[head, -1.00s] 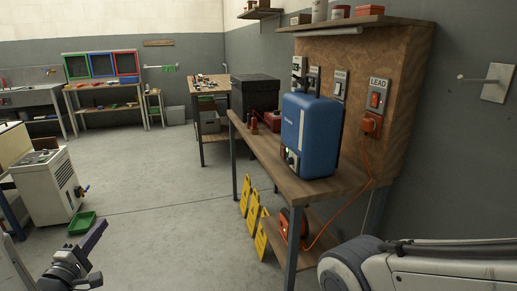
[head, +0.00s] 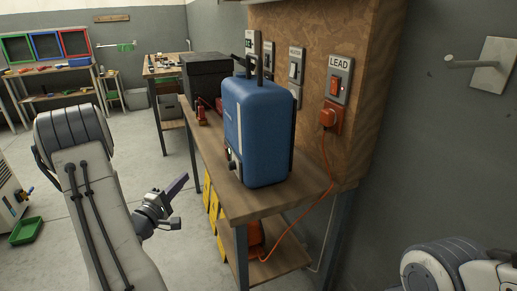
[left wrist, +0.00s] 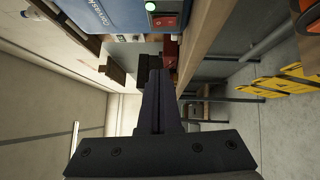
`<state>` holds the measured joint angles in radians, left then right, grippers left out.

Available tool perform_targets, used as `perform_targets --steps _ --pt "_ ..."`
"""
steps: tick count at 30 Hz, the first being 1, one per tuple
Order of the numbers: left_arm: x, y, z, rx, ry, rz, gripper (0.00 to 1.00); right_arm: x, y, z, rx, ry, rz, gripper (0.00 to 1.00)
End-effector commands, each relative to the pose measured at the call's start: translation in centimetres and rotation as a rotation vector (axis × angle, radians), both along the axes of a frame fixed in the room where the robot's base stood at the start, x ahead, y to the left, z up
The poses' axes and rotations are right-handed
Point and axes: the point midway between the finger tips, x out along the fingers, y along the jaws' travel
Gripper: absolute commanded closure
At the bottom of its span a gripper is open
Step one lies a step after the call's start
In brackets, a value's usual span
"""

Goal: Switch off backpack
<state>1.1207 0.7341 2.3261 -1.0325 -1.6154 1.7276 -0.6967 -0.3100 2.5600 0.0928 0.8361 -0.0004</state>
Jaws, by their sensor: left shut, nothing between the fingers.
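The blue backpack (head: 262,140) stands upright on the wooden workbench (head: 262,200), its dark handle on top. Small controls show low on its left side. I cannot tell the switch's position. My left gripper (head: 178,186) is shut and empty, left of the bench and apart from the backpack. Its shut fingers (left wrist: 154,85) also show in the left wrist view. My right gripper is out of view.
A wall board holds several switches, including one labelled LEAD (head: 337,84) with an orange plug (head: 328,117) and cable. A black box (head: 205,78) stands behind the backpack. Yellow signs (head: 214,210) stand under the bench. Open floor lies to the left.

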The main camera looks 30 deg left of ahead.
Motion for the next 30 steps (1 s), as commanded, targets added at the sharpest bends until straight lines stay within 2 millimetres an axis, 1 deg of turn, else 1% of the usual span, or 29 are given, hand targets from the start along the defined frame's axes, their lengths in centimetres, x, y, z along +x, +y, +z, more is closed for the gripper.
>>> perform_targets --steps 10,11,12,14,15,19,22,26,30 --pt "0.0 0.0 0.0 0.0 0.0 0.001 1.0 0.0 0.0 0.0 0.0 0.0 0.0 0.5" --pt "0.0 0.0 0.0 0.0 0.0 0.001 1.0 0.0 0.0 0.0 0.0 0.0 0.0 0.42" --pt "0.0 0.0 0.0 0.0 0.0 0.001 1.0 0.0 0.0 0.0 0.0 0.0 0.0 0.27" --pt "0.0 0.0 0.0 0.0 0.0 0.001 1.0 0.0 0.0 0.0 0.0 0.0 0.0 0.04" --pt "0.0 0.0 0.0 0.0 0.0 0.001 1.0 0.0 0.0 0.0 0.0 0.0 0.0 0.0" --pt "0.5 0.1 0.1 0.0 0.0 -0.001 1.0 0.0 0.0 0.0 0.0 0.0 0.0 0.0" --pt "1.8 0.1 0.2 0.002 -0.001 -0.004 1.0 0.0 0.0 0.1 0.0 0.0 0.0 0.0" --pt "4.4 0.2 0.4 0.003 -0.001 -0.007 1.0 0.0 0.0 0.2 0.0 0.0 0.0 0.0" --pt "7.5 0.4 0.7 0.003 -0.001 -0.006 1.0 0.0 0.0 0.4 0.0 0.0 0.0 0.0"
